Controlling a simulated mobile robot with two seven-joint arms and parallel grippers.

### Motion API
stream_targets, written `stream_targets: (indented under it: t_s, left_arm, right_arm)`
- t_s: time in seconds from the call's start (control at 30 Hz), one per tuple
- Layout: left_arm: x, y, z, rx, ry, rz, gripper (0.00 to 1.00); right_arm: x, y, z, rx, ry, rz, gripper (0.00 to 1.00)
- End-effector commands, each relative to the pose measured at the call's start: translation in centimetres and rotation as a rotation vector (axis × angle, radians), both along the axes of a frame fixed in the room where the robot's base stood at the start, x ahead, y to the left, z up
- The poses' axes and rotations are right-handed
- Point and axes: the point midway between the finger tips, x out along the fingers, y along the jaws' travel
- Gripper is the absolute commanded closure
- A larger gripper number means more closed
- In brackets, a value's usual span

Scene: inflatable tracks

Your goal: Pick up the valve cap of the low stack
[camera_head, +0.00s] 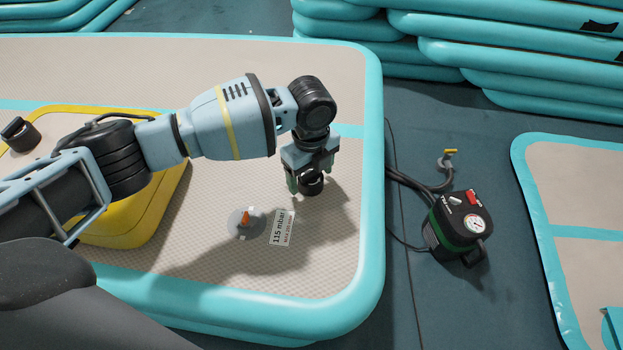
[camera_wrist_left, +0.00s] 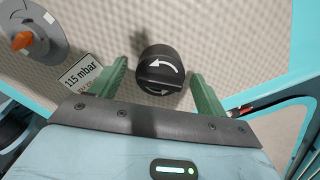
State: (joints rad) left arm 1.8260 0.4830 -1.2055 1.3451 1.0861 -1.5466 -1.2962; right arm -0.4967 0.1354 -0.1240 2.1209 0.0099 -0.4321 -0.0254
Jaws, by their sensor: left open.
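The valve cap (camera_head: 312,187) is a round black knob lying on the beige top of the low stack (camera_head: 372,240), which has a turquoise rim. In the left wrist view the valve cap (camera_wrist_left: 158,70) shows white curved arrows and a raised bar across its top. My left gripper (camera_head: 310,180) is open above it, pointing down. In the left wrist view its two green fingers (camera_wrist_left: 158,76) stand on either side of the cap, with gaps showing. Whether the fingertips reach down beside it I cannot tell. My right gripper is not in view.
A grey valve (camera_head: 245,222) with an orange pin and a "115 mbar" label (camera_head: 282,228) lie left of the cap. A yellow pad (camera_head: 150,215) is partly under my arm. A pump with a gauge (camera_head: 460,225) stands on the floor right. Taller stacks (camera_head: 480,45) rise behind.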

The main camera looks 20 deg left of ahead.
Motion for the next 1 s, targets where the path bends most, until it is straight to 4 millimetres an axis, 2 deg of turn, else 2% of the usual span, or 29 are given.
stream_targets:
  t_s: [0.07,0.4,0.77,1.0]
  left_arm:
    - [0.0,0.0,0.1,0.0,-0.001,0.0,0.25]
    - [0.0,0.0,0.1,0.0,0.0,0.001,0.69]
    - [0.0,0.0,0.5,0.0,-0.001,0.001,0.7]
    - [0.0,0.0,2.8,0.0,-0.002,0.002,0.7]
  right_arm:
    - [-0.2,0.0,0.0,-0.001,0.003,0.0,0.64]
    - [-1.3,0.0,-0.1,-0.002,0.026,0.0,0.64]
    - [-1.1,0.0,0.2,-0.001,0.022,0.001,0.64]
    - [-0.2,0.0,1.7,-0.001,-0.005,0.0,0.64]
